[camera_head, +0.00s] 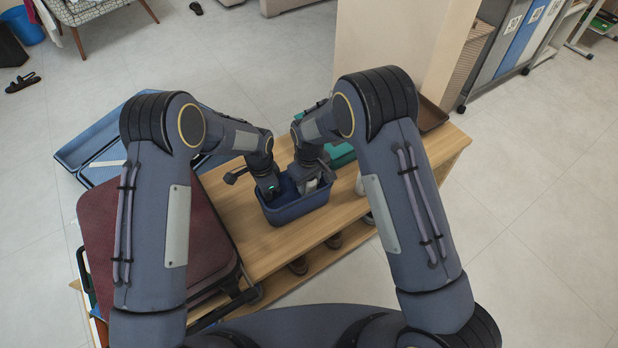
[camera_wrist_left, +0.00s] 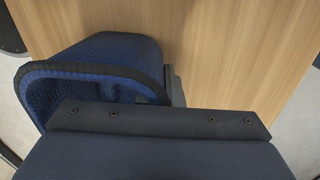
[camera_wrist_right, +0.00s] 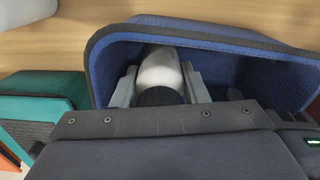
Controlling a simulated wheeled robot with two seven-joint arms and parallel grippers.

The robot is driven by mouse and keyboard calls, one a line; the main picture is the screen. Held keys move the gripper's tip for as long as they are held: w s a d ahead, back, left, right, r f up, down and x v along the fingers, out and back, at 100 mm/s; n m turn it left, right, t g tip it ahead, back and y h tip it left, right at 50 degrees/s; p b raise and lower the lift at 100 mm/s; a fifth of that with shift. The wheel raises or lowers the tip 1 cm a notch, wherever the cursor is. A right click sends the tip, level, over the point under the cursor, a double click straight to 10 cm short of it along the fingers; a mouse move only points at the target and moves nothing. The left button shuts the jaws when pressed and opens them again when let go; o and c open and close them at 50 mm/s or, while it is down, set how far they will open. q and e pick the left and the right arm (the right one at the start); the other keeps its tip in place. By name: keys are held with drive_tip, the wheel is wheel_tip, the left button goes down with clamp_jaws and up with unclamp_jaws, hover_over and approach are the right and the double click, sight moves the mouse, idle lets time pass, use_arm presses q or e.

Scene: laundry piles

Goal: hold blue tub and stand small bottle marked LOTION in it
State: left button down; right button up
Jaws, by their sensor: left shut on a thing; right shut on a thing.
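The blue tub (camera_head: 296,208) stands on the wooden bench top, and its rim and inner wall fill part of the right wrist view (camera_wrist_right: 225,48). My left gripper (camera_head: 268,190) is shut on the tub's wall at its left side; the tub also shows in the left wrist view (camera_wrist_left: 110,52). My right gripper (camera_head: 314,180) is shut on a small white bottle with a black cap (camera_wrist_right: 160,72), which is inside the tub's opening. The bottle's label is not readable. Whether its base touches the tub floor is hidden.
The wooden bench (camera_head: 262,240) has a red suitcase (camera_head: 110,215) at its left and a blue tray (camera_head: 90,150) behind that. A teal case (camera_head: 342,154) lies beyond the tub. A white item (camera_head: 372,190) stands to its right. Shoes (camera_head: 299,265) sit on the shelf below.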

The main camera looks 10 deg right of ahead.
drive_tip(key=shift+f, duration=0.2)
drive_tip(key=o, duration=1.1)
drive_tip(key=shift+r, duration=4.5)
use_arm(q)
drive_tip(key=c, duration=1.5)
unclamp_jaws()
